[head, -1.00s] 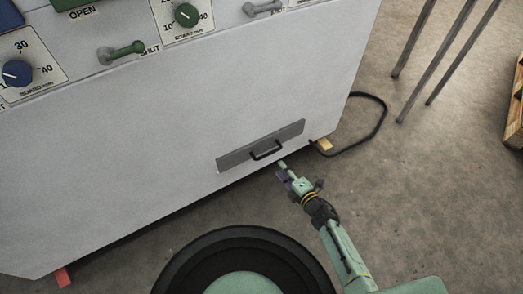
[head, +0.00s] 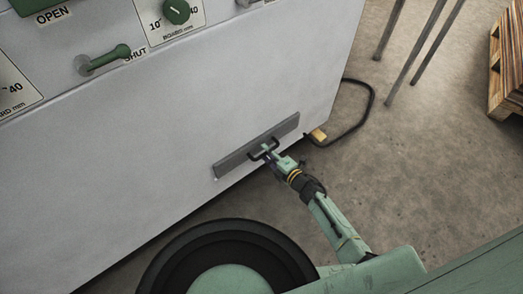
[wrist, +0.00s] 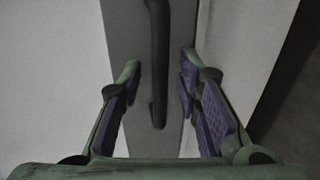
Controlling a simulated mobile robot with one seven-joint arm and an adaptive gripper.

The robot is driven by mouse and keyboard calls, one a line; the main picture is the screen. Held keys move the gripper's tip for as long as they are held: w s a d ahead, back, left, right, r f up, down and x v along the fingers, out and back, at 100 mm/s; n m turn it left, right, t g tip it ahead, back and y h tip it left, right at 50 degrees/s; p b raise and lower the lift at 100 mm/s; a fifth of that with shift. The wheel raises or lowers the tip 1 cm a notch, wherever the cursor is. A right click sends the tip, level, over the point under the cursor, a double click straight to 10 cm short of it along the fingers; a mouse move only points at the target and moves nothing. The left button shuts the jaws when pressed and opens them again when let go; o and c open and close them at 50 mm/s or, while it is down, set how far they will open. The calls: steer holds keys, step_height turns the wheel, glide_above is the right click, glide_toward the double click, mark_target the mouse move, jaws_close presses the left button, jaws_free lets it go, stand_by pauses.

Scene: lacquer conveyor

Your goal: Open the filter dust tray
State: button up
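The filter dust tray (head: 286,129) is a narrow grey front panel low on the white machine, and it looks flush with the wall. It has a black bar handle (head: 255,155). In the wrist view the grey panel (wrist: 124,35) runs top to bottom, with the black handle (wrist: 158,60) in front of it. My gripper (head: 267,151) is at the handle, and in the wrist view my gripper (wrist: 159,70) is open. One purple-padded finger is on each side of the handle, with gaps between. In the head view my gripper partly hides the handle.
The machine's white wall (head: 150,130) rises above the tray, with a green lever (head: 104,60) and dials higher up. A black cable loop (head: 368,105) lies to the right. Metal legs (head: 420,60) and a pallet stack (head: 508,65) stand farther right on open concrete floor.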

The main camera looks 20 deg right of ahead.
steer(key=shift+w, duration=0.25)
jaws_close()
stand_by(0.3)
stand_by(0.4)
